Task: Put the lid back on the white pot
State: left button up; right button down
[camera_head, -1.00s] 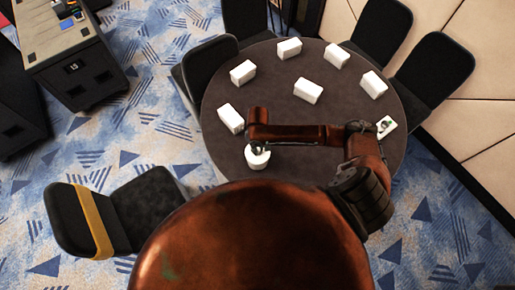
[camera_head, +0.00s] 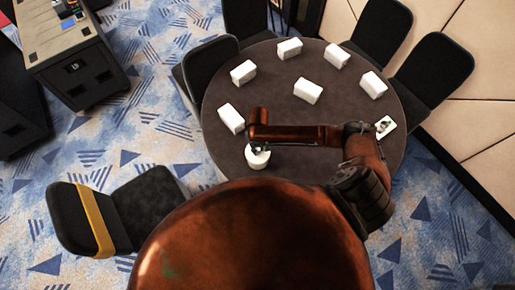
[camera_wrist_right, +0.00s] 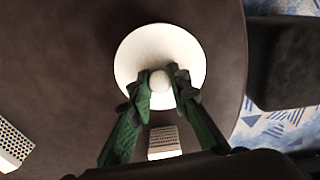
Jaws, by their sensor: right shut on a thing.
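The white pot (camera_head: 257,161) stands on the dark round table (camera_head: 300,120) near its left front edge. In the right wrist view a round white lid (camera_wrist_right: 188,50) fills the middle, with a round knob (camera_wrist_right: 160,81) at its centre. My right gripper (camera_wrist_right: 161,84) is shut on that knob. In the head view my right gripper (camera_head: 258,146) is right above the pot and partly hidden by my arm. I cannot tell whether the lid rests on the rim or hangs just above it. My left gripper is out of view.
Several white boxes stand on the table, one (camera_head: 231,118) close behind the pot. A small pale item (camera_head: 386,125) lies at the right edge. Black chairs (camera_head: 152,205) surround the table. The tabletop between the boxes is clear.

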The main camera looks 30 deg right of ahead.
jog(key=shift+f+p, duration=0.15)
jog(key=shift+p, duration=0.8)
dwell(0.8)
jog(key=c, duration=1.7)
grip_release()
jog(key=shift+c, duration=0.2)
jog(key=shift+o, duration=0.4)
jog(key=o, duration=0.4)
jog(key=shift+r+p, duration=3.55)
jog(key=shift+p, duration=0.75)
